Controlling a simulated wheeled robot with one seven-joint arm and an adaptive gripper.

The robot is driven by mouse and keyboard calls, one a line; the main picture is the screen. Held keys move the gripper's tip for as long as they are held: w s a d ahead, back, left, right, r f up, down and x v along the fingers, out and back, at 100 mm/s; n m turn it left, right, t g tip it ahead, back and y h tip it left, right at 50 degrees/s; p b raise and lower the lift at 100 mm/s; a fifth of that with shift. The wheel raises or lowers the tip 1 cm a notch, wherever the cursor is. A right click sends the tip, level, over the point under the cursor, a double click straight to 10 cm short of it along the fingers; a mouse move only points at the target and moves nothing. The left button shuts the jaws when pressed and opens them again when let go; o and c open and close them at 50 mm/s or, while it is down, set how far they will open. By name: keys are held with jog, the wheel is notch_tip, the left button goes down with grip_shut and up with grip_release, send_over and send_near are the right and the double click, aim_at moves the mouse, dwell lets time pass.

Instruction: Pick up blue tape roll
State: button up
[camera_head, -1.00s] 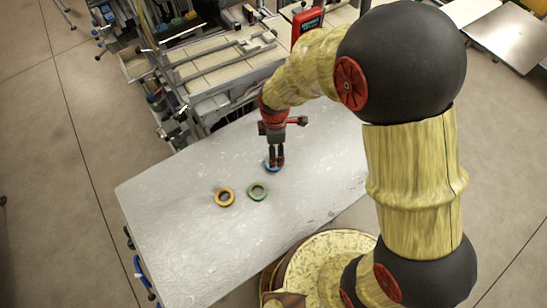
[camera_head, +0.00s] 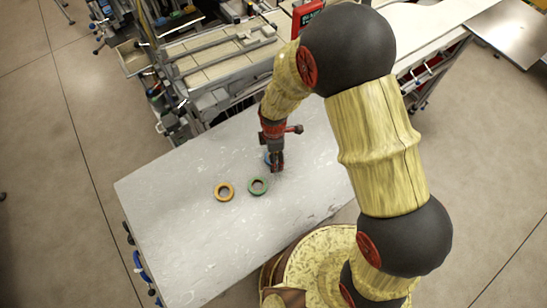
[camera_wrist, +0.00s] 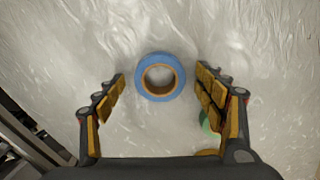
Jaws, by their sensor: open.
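The blue tape roll (camera_wrist: 160,60) lies flat on the grey table, its tan core facing up. In the wrist view it sits between and slightly beyond the fingertips of my gripper (camera_wrist: 160,82), with clear space on both sides. My gripper is open and empty. In the head view my gripper (camera_head: 276,168) points down close over the blue roll (camera_head: 267,157), hiding most of it.
A green tape roll (camera_head: 258,186) and an orange-yellow tape roll (camera_head: 224,191) lie on the table (camera_head: 200,240) to the left of my gripper. The green roll (camera_wrist: 208,124) is partly behind the right finger in the wrist view. A cluttered workbench (camera_head: 215,65) stands behind the table.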

jog(key=shift+c, duration=0.6)
jog(key=c, duration=1.1)
